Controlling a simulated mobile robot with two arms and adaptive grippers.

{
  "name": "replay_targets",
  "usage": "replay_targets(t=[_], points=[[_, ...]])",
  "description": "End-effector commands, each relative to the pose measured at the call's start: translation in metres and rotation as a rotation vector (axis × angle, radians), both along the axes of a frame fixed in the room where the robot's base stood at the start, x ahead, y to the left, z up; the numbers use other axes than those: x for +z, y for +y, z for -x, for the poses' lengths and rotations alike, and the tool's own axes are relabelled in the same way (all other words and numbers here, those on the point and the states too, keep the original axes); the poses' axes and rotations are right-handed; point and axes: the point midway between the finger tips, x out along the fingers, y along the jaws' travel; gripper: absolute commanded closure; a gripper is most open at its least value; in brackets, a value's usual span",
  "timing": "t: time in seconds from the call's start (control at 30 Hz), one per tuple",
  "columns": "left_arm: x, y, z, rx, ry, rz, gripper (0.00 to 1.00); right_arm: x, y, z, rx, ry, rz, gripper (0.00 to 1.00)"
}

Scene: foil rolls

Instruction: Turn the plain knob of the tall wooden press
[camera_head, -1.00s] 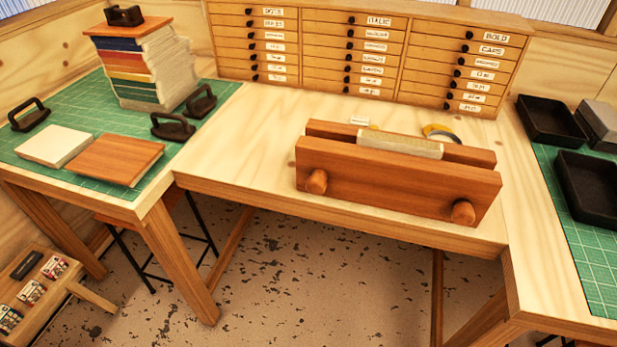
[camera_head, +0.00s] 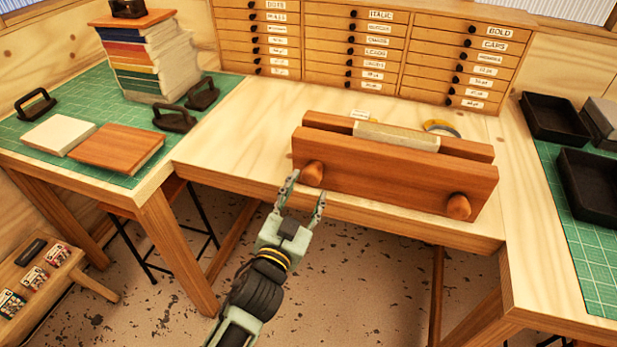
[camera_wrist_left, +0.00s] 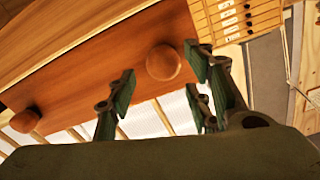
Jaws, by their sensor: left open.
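The wooden press (camera_head: 395,178) stands on the middle table, a reddish-brown front plank and a back plank with a pale block (camera_head: 397,136) between them. Its front has a round left knob (camera_head: 313,173) and a round right knob (camera_head: 458,206); I cannot see a mark on either. My left gripper (camera_head: 306,186) is open and empty just in front of the left knob, its fingers spread to either side. In the left wrist view that knob (camera_wrist_left: 163,63) shows beyond and between the fingertips, apparently apart from them. The other knob (camera_wrist_left: 25,120) is at the left there. My right gripper is out of view.
A cabinet of labelled drawers (camera_head: 355,48) stands behind the press. A book stack (camera_head: 150,60) and black-handled tools (camera_head: 174,118) are on the left green mat. Black trays (camera_head: 590,185) are at right. The table left of the press is clear.

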Motion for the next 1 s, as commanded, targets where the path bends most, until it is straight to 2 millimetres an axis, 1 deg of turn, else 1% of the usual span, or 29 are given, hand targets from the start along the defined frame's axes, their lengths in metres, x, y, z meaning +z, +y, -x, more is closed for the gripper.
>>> replay_targets(t=[0.03, 0.1, 0.2, 0.33, 0.5, 0.73, 0.77, 1.0], points=[[0.003, -0.003, -0.009, 0.001, -0.001, 0.001, 0.53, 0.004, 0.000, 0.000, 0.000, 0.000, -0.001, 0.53], [0.002, -0.007, -0.020, 0.001, -0.001, 0.001, 0.53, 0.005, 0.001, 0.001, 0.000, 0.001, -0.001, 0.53], [0.002, -0.012, -0.033, 0.000, 0.000, 0.002, 0.53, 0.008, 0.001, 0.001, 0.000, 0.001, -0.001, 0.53], [0.001, -0.015, -0.046, 0.001, 0.000, 0.001, 0.53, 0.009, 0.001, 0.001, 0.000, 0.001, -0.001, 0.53], [0.000, -0.018, -0.053, 0.000, 0.001, 0.002, 0.53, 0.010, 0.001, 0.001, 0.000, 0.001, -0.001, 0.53], [0.000, -0.018, -0.053, 0.000, 0.002, 0.002, 0.53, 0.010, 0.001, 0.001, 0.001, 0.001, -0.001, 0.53], [0.000, -0.018, -0.053, 0.000, 0.002, 0.002, 0.55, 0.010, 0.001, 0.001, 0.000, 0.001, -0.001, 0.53], [0.000, -0.018, -0.053, 0.000, 0.002, 0.002, 0.76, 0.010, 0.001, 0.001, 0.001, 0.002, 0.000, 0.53]])
